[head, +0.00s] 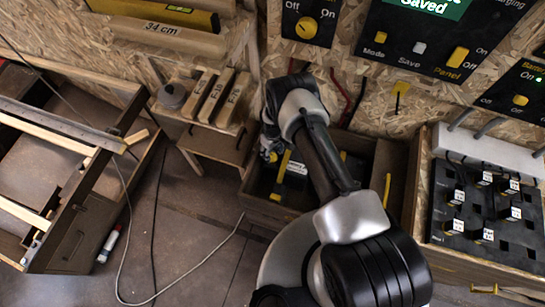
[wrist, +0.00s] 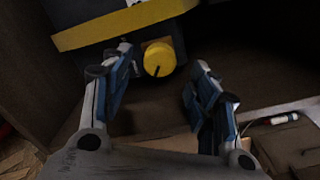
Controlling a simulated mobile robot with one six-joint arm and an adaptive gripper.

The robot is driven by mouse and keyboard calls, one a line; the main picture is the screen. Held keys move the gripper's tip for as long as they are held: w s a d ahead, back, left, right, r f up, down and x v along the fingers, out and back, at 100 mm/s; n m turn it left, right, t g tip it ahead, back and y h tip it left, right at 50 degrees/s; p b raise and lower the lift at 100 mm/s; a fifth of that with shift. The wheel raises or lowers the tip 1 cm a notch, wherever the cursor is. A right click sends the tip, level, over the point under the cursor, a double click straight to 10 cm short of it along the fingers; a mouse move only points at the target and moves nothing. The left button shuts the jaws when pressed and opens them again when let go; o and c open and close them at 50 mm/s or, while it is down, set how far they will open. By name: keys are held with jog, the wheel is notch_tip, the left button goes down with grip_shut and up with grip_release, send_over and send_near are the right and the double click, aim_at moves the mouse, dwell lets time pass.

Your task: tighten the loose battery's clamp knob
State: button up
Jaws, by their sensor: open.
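In the wrist view a round yellow knob (wrist: 159,58) with a dark slot sits below a yellow clamp bar (wrist: 120,24) on a dark battery (wrist: 160,28). My gripper (wrist: 161,76) is open, with one finger left of the knob and one right of it. The knob shows between the fingertips, nearer the left one; contact cannot be told. In the head view the battery (head: 296,168) with a yellow bar lies in a wooden compartment, partly hidden by my arm. My gripper (head: 270,148) is at the compartment's left side, mostly hidden by my wrist.
The wooden compartment (head: 262,208) has walls close around the battery. Another yellow strip (head: 387,190) shows right of my arm. A small table with labelled blocks (head: 213,97) stands left. A cable lies on the floor.

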aim_at(273, 156)
notch_tip(273, 156, down, 4)
jog(key=shift+f+b, duration=0.15)
jog(key=shift+b, duration=0.45)
jog(key=shift+c, duration=0.2)
jog(key=c, duration=1)
jog(key=shift+c, duration=0.2)
